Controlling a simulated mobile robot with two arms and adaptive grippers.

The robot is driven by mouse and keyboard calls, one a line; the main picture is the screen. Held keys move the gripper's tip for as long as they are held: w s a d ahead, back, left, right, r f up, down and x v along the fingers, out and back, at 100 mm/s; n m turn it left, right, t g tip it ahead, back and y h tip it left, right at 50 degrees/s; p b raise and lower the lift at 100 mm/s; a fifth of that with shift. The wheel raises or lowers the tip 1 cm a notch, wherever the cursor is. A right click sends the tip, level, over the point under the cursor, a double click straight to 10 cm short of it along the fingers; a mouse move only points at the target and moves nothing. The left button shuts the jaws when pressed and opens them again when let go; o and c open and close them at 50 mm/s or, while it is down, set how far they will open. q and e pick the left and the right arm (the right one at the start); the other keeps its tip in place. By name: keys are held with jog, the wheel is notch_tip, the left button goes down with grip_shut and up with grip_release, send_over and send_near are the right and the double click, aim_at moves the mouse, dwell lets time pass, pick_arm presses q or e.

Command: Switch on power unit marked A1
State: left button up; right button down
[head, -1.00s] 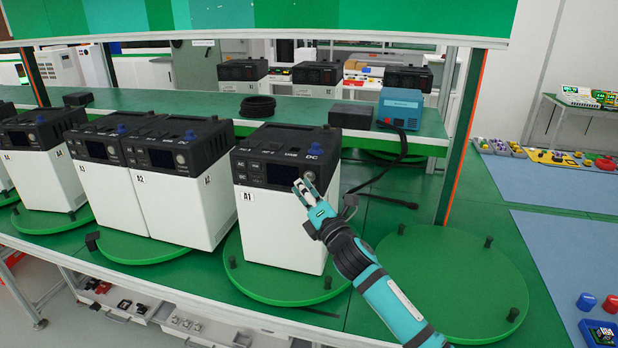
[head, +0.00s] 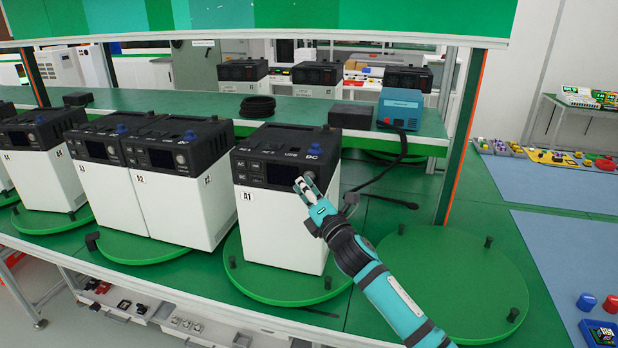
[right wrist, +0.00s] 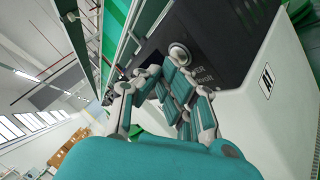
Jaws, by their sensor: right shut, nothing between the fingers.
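The power unit marked A1 (head: 281,225) is a white box with a black top. It stands upright on a green round turntable (head: 262,288). Its black front panel has a dark display (head: 281,175), small buttons at the left and a round silver knob (head: 309,178) at the right. My right gripper (head: 302,186) is shut and empty, its fingertips right at the panel by the knob; I cannot tell if they touch it. In the right wrist view the knob (right wrist: 179,54) shows just beyond the fingers (right wrist: 165,85), near the A1 label (right wrist: 266,82). The left gripper is out of view.
Similar units, including A2 (head: 165,215), stand on turntables to the left. An empty turntable (head: 455,280) lies to the right. A black cable (head: 385,178), a blue box (head: 400,107) and a cable coil (head: 257,107) lie behind.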

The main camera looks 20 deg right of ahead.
jog(key=shift+w+d, duration=0.2)
jog(key=shift+w, duration=0.1)
dwell(0.6)
jog(key=shift+s+a, duration=0.4)
jog(key=shift+s, duration=0.25)
jog(key=s+a, duration=0.1)
jog(key=s, duration=0.1)
jog(key=s+a+p, duration=0.1)
jog(key=s, duration=0.1)
jog(key=shift+a, duration=0.4)
dwell(0.6)
